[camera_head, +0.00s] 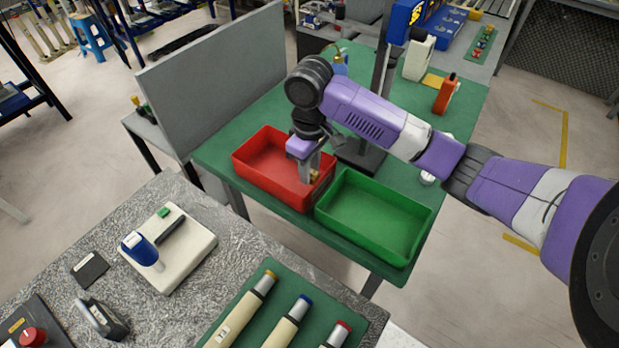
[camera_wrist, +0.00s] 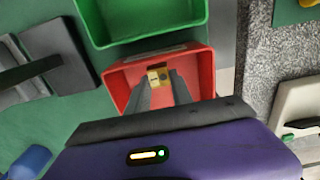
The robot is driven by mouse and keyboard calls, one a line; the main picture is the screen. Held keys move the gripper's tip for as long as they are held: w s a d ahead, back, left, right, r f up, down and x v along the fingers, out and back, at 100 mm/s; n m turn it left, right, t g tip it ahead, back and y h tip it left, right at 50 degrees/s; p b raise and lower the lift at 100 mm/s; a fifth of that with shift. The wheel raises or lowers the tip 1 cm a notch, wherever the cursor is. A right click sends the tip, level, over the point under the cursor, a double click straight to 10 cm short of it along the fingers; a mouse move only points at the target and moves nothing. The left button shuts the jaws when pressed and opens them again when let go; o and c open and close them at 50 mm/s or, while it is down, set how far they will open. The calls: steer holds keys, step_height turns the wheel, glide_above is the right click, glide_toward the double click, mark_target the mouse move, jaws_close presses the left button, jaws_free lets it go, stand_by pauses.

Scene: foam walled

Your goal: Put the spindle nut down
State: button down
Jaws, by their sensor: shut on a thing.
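The spindle nut (camera_wrist: 158,76) is a small brass-coloured piece held between the fingertips of my gripper (camera_wrist: 160,84) in the wrist view. In the head view, my gripper (camera_head: 308,178) points down over the right part of the red tray (camera_head: 262,183), and the nut (camera_head: 315,176) shows partly behind its fingers. The gripper is shut on the nut. The red tray looks otherwise empty, and it also shows behind the nut in the wrist view (camera_wrist: 203,72). I cannot tell whether the nut touches the tray floor.
An empty green tray (camera_head: 375,215) stands right beside the red one on the green-topped table (camera_head: 215,155). A grey panel (camera_head: 215,85) rises along the table's left side. A dark stand base (camera_head: 362,158) is behind the trays. A speckled bench (camera_head: 215,290) with tools is in front.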

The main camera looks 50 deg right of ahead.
steer(key=shift+f, duration=1.8)
steer(key=shift+f, duration=0.15)
steer(key=c, duration=1.1)
jaws_free()
steer(key=shift+c, duration=0.2)
step_height(320, 180, up, 12)
steer(key=shift+r, duration=0.2)
